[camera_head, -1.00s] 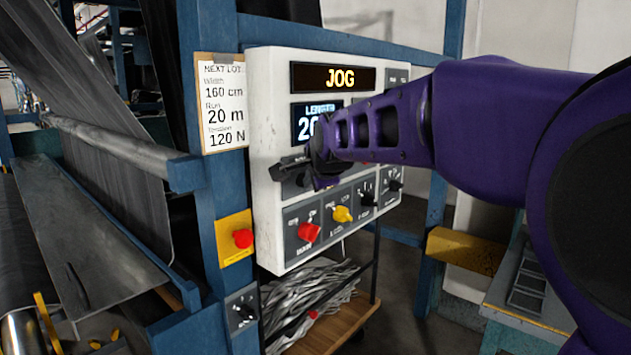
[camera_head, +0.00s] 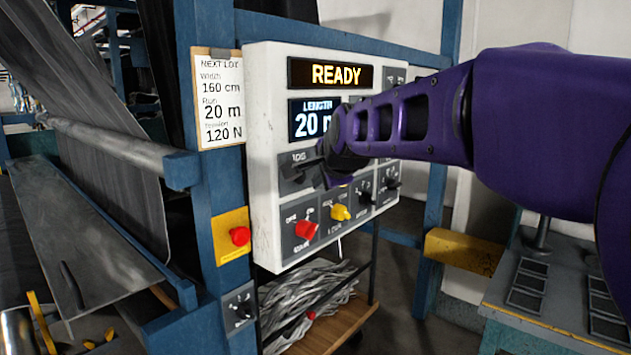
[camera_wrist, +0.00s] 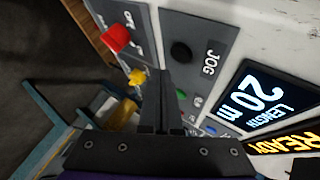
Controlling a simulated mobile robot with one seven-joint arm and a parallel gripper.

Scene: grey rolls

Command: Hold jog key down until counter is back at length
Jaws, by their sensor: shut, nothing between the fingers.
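The white control panel (camera_head: 264,150) shows READY on its upper display (camera_head: 330,74). The length display (camera_head: 308,121) reads 20 m; my arm covers part of it in the head view, but the wrist view shows "LENGTH 20 m" on that display (camera_wrist: 256,101) in full. The black round jog key (camera_wrist: 181,52) sits beside its JOG label. My gripper (camera_wrist: 160,72) is shut and empty, its tips close to the key but to one side of it in the wrist view, apparently off it. In the head view my gripper (camera_head: 322,176) is at the panel's jog section, partly hiding it.
A red knob (camera_head: 306,229) and a yellow knob (camera_head: 341,212) sit below the jog section, with black switches to their right. A red button on a yellow plate (camera_head: 240,236) is on the blue post. A card (camera_head: 219,101) lists run 20 m.

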